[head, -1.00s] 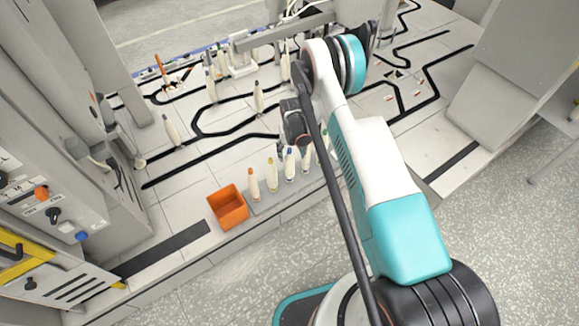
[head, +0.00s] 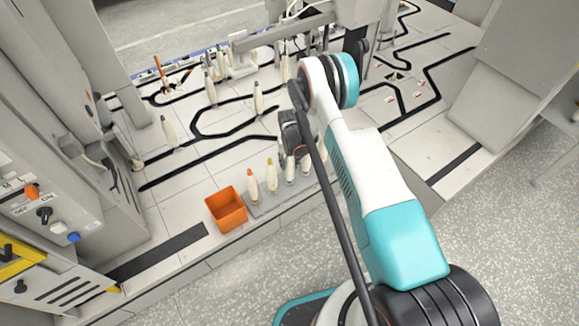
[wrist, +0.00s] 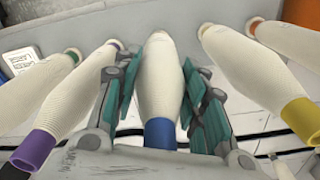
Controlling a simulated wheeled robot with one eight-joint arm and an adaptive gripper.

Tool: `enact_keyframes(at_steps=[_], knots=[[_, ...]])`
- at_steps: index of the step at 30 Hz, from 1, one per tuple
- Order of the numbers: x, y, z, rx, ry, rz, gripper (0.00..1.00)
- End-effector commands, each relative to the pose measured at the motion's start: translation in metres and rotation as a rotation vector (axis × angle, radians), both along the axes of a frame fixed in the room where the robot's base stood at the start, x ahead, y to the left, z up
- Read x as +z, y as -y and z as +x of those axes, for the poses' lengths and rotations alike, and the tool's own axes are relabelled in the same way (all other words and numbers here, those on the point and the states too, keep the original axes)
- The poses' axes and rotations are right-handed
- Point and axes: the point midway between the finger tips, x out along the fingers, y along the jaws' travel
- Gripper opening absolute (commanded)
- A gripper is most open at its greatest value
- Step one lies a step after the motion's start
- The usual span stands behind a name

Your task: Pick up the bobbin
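A cream bobbin with a blue end (wrist: 160,88) stands upright in the middle of the wrist view. My gripper (wrist: 162,100) is open around it, with one teal-padded finger on each side. The pads are close to the bobbin's sides; I cannot tell whether they touch it. In the head view my gripper (head: 300,152) is low over the row and partly hides the blue-ended bobbin (head: 290,172). The yellow-ended bobbin (head: 272,178) and orange-ended bobbin (head: 252,188) stand to its left in the grey tray (head: 262,209).
In the wrist view a yellow-ended bobbin (wrist: 262,75) stands close to the right finger, and a purple-ended one (wrist: 75,95) close to the left. An orange box (head: 227,210) stands left of the tray. Several other bobbins stand on the floor behind, such as one (head: 258,98).

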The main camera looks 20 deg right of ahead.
Motion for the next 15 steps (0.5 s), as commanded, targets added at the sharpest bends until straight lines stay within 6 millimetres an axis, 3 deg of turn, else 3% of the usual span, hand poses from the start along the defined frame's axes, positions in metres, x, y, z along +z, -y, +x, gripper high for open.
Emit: enact_keyframes(at_steps=[15], knots=[[0.0063,0.0,0.0001,0.0,0.0,0.0,0.12]])
